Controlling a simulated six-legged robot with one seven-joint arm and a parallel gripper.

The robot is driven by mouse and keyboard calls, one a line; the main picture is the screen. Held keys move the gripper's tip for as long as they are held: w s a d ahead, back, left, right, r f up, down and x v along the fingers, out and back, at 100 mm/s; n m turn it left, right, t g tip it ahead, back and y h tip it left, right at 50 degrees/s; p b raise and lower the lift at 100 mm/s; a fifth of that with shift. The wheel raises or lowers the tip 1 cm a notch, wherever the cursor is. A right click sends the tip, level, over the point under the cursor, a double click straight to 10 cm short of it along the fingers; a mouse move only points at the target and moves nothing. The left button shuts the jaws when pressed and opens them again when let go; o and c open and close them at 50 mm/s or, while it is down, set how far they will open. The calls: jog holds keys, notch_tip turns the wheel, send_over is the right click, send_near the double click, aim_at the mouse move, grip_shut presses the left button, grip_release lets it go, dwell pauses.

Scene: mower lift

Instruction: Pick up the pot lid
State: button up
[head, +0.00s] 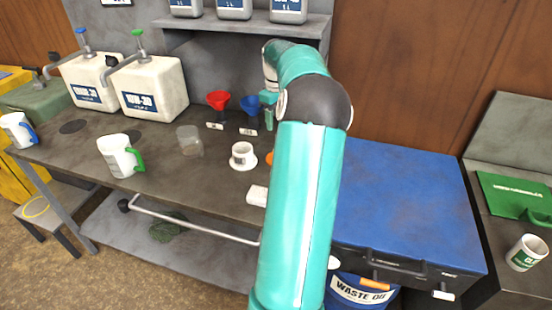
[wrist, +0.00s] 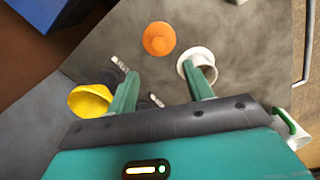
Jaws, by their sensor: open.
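No plainly recognisable pot lid shows. The nearest match is a round orange piece (wrist: 159,38) with a raised centre, lying on the dark bench in the wrist view; I cannot tell for sure what it is. In the head view only an orange edge (head: 269,158) shows beside my arm, which hides the rest. My gripper (wrist: 161,72) is open and empty, its green fingers above the bench. The orange piece appears beyond and between the fingertips, apart from them. In the head view my gripper (head: 268,119) is partly hidden behind my arm.
A white cup on a saucer (head: 243,155) stands by the orange piece; it appears close to the right finger in the wrist view (wrist: 198,62). Red (head: 218,99) and blue (head: 249,104) funnels and a clear beaker (head: 189,140) stand nearby. A yellow funnel (wrist: 90,100) shows left.

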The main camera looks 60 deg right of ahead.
jog(key=f, duration=1.2)
jog(key=shift+w+d+f, duration=0.15)
jog(key=shift+d+f, duration=0.05)
jog(key=shift+f, duration=0.2)
jog(key=shift+c, duration=0.4)
jog(key=c, duration=1)
